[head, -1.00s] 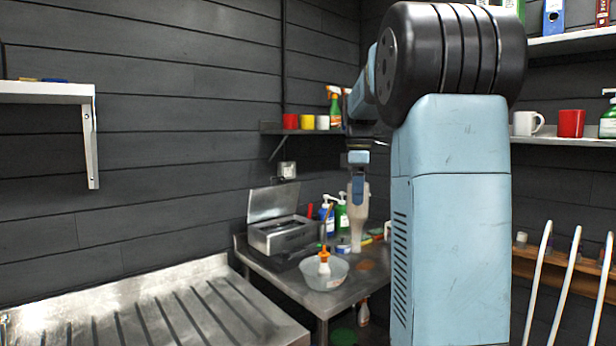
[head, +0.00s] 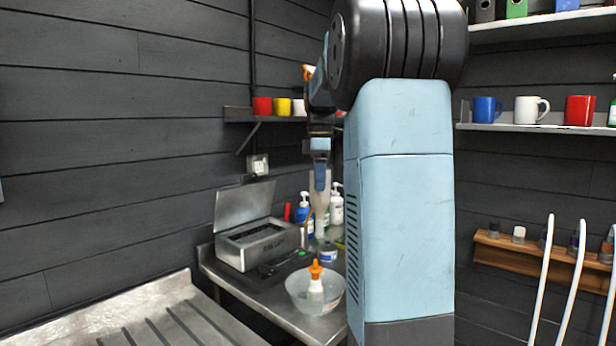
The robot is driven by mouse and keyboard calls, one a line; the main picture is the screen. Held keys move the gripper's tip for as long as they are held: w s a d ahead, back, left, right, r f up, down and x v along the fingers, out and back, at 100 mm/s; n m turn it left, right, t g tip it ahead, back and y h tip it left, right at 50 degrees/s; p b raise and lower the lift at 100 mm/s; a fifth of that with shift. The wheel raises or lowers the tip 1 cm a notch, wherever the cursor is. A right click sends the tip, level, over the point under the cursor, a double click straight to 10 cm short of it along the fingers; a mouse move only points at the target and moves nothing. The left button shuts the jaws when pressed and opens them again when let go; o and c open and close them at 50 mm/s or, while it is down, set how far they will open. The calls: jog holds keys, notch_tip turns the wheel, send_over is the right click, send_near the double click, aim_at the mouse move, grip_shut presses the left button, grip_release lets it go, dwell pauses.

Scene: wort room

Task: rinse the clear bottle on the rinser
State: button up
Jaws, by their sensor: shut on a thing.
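My gripper (head: 320,182) is pointing down, with its fingers closed on the pale clear bottle (head: 322,205). The bottle hangs below the fingers, over the back part of the steel table in this view. Which end is its neck is hard to tell. The rinser is a clear bowl (head: 296,290) with a white and orange nozzle (head: 316,285) standing in it, near the table's front edge. In the picture the bottle is above and slightly right of the nozzle, apart from it. Part of the bottle blends with the items behind it.
An open-lidded steel box (head: 258,243) stands left of the bowl. Blue (head: 304,212) and white (head: 337,205) pump bottles and a small tub (head: 327,252) crowd the back. A ribbed steel drainer (head: 170,315) is at front left. Mugs stand on the wall shelves.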

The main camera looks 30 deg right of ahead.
aim_at(316, 196)
jog(key=shift+w+a+f, duration=0.15)
jog(key=shift+a+f, duration=0.35)
jog(key=shift+f, duration=0.3)
jog(key=shift+a+f, duration=0.15)
jog(key=shift+f, duration=1.5)
jog(key=o, duration=1)
jog(key=c, duration=0.6)
jog(key=shift+o, duration=0.2)
jog(key=shift+f, duration=2.1)
